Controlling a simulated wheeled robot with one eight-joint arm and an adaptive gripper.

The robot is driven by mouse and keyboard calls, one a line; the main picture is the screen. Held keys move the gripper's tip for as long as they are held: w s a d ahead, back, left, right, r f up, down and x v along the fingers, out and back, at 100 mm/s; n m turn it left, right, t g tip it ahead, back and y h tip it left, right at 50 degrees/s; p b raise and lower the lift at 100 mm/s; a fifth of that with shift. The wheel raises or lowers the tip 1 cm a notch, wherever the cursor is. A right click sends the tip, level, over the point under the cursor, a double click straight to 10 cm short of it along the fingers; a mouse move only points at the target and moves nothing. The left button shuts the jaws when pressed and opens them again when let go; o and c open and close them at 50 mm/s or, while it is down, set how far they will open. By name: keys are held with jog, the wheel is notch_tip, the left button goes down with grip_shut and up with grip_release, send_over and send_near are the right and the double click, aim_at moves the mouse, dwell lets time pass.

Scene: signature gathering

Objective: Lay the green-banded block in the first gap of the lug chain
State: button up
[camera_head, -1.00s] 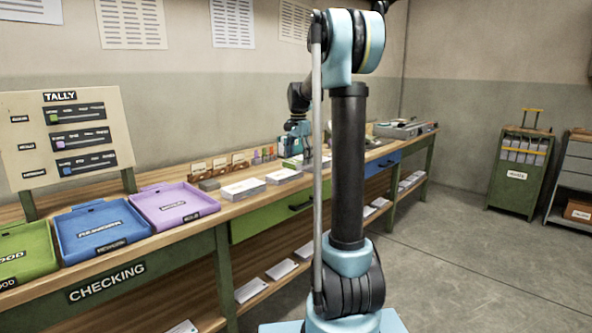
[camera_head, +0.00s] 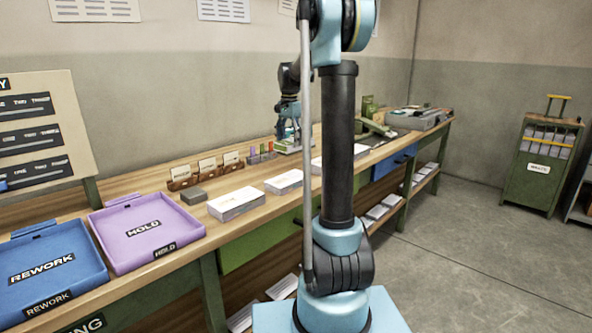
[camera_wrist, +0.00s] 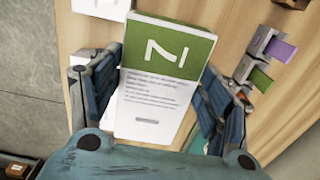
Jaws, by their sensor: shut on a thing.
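The green-banded block (camera_wrist: 152,85) is white with printed lines and a green band marked 2. In the wrist view it lies between the blue fingers of my gripper (camera_wrist: 150,100), which is shut on it. In the head view my gripper (camera_head: 287,132) is over the far part of the bench, with the block (camera_head: 288,148) small beneath it. I cannot tell how far the block is above the wood. The lug chain cannot be made out; a grey machine (camera_head: 418,118) stands at the bench's far end.
White blocks (camera_head: 236,203) (camera_head: 284,181) lie along the bench's front. Card holders (camera_head: 207,172) and coloured tabs (camera_head: 262,152) stand behind them. A purple HOLD tray (camera_head: 178,212) and blue REWORK tray (camera_head: 85,285) are at left. The floor (camera_head: 455,260) at right is clear.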

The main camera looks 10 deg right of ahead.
aim_at(291, 150)
jog(key=f, duration=0.5)
jog(key=shift+w+d, duration=0.2)
jog(key=shift+d, duration=0.05)
jog(key=shift+s+d+f, duration=0.1)
jog(key=shift+f, duration=2.2)
jog(key=o, duration=1.2)
jog(key=shift+o, duration=0.2)
